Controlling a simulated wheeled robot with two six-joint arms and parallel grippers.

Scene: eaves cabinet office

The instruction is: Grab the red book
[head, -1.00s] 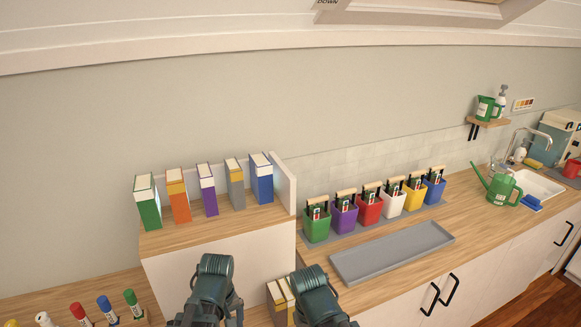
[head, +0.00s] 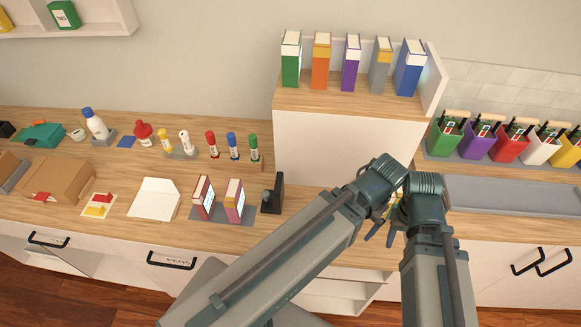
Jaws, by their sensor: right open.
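A red book (head: 202,197) stands upright with its pale page edge up, on a dark grey mat (head: 222,217) on the wooden counter. A pinkish book (head: 234,200) stands just right of it, with a small gap. My right gripper (head: 381,231) is open and empty, partly covered by my arms, well to the right of the red book. My left arm crosses the lower middle of the head view; its gripper is hidden. Neither arm touches the books.
Several markers (head: 232,147) stand behind. A raised white cabinet (head: 345,140) carries several binders. Cardboard boxes (head: 55,181) stand at left.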

